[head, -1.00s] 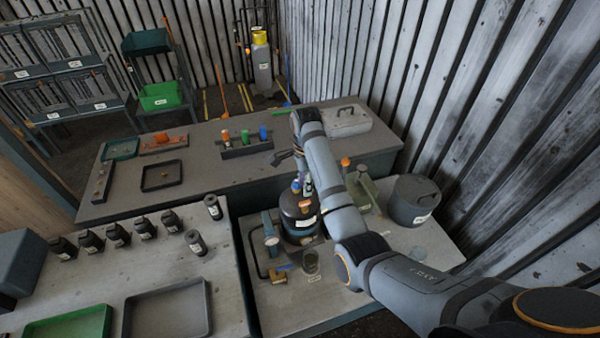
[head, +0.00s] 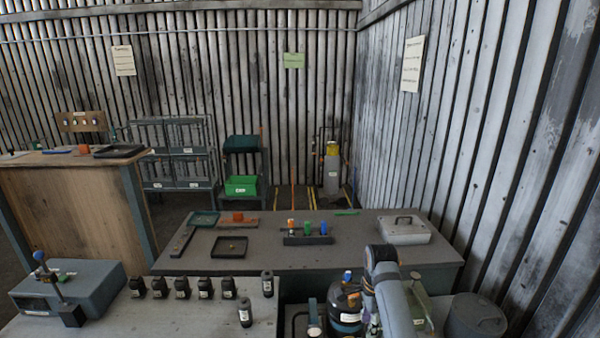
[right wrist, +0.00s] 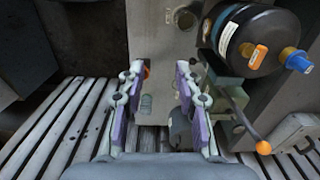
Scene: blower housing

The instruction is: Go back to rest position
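My right gripper (right wrist: 159,75) shows in the right wrist view with its two purple-padded fingers spread apart. It is open, with nothing between the fingers. In the head view my right arm is at the bottom right, and its gripper cannot be made out. A black round vessel (right wrist: 268,35) with a blue and orange fitting lies ahead and to the right of the fingers in the wrist view, apart from them. The same vessel (head: 346,312) stands beside my arm in the head view, partly cut off. My left gripper is not in view.
A grey bench (head: 185,262) carries a rack (head: 308,240) with coloured items and a grey case (head: 404,230). Several black canisters (head: 182,287) line the near table. A dark drum (head: 475,318) stands right of my arm. An orange-knobbed lever (right wrist: 262,146) is right of the fingers.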

